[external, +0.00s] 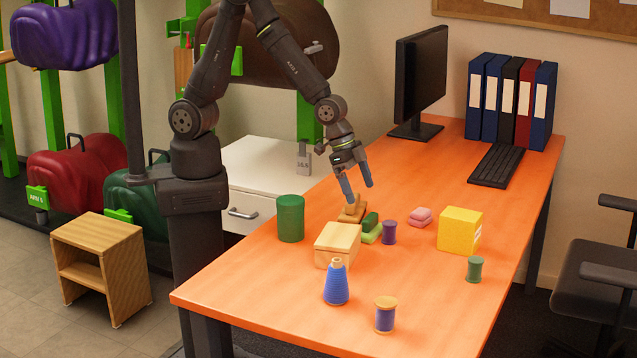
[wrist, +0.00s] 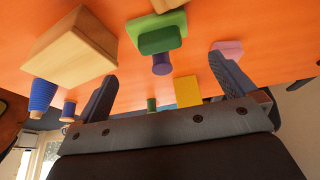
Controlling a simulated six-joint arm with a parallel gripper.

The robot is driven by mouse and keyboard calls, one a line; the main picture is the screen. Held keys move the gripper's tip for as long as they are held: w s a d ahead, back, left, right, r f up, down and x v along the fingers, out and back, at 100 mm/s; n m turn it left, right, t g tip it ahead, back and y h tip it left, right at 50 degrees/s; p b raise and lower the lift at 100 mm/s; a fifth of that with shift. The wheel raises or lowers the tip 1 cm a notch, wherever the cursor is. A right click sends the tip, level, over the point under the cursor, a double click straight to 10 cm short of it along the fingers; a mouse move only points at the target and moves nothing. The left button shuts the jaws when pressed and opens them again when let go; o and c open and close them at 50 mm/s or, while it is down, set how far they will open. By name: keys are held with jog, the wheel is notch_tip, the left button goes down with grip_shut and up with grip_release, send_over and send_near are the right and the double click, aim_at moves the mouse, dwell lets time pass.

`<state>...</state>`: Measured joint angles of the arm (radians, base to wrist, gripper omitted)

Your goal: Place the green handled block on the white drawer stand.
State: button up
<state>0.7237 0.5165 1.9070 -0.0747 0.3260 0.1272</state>
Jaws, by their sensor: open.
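The green handled block (external: 371,229) lies on the orange table, with a light green base and a darker green upper part. It also shows at the top middle of the wrist view (wrist: 160,32). My gripper (external: 360,194) is open and empty, fingers pointing down, above and apart from the blocks. In the wrist view its two fingers (wrist: 161,73) are spread wide with nothing between them in contact. The white drawer stand (external: 262,160) is left of the table, with a drawer and metal handle; its right part is partly hidden by the table.
A tan block (external: 352,210), wooden box (external: 338,243) and purple spool (external: 389,232) crowd the green block. A green cylinder (external: 290,218) stands left; pink pieces (external: 420,217) and a yellow box (external: 459,229) are right. A grey metal piece (external: 304,158) shows at the stand.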

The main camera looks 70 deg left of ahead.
aim_at(369, 216)
jog(key=shift+s+a+r, duration=0.15)
jog(key=shift+r, duration=0.3)
jog(key=shift+c, duration=1.2)
jog(key=s+a+r+t+h, duration=0.3)
jog(key=s+a, duration=0.2)
jog(key=a, duration=0.1)
jog(key=shift+s+d+x, duration=0.1)
jog(key=shift+s+x, duration=0.05)
jog(key=shift+x, duration=4.15)
jog(key=shift+s+d+x, duration=0.1)
jog(key=shift+d+x, duration=0.05)
jog(key=shift+x, duration=4.15)
jog(key=c, duration=1.2)
